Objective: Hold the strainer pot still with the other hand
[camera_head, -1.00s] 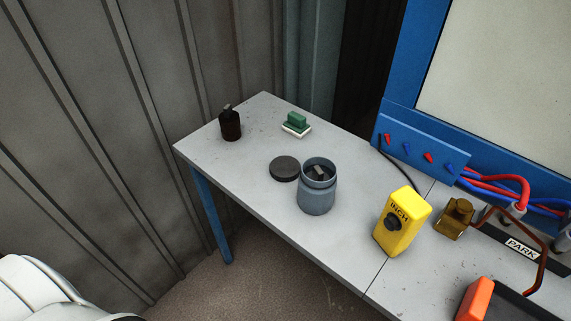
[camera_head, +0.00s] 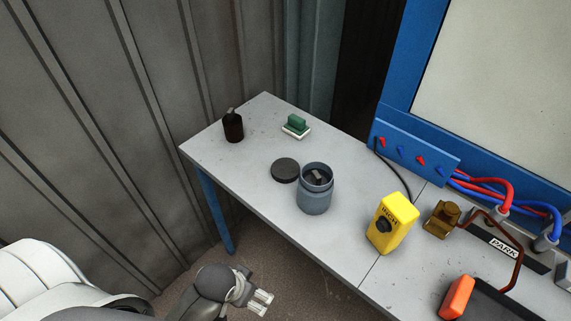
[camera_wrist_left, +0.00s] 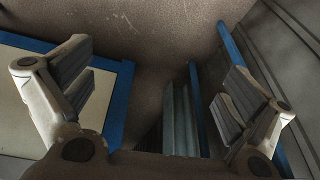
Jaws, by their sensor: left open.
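The strainer pot (camera_head: 315,196) is a blue-grey round pot standing upright and open on the table, with something dark inside it. Its likely lid, a dark round disc (camera_head: 285,170), lies flat just left of it. My left gripper (camera_head: 262,300) is low at the bottom of the head view, in front of the table edge and apart from the pot. In the left wrist view my left gripper (camera_wrist_left: 155,100) has its two fingers wide apart with nothing between them. The pot does not show in the wrist view. My right gripper is not in view.
The grey table (camera_head: 255,195) also holds a dark bottle (camera_head: 233,127), a green and white block (camera_head: 296,126), a yellow box (camera_head: 392,222), a brass-coloured can (camera_head: 440,219) and an orange object (camera_head: 457,297). A blue-framed panel (camera_head: 415,145) with hoses stands behind. The table left of the pot is mostly clear.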

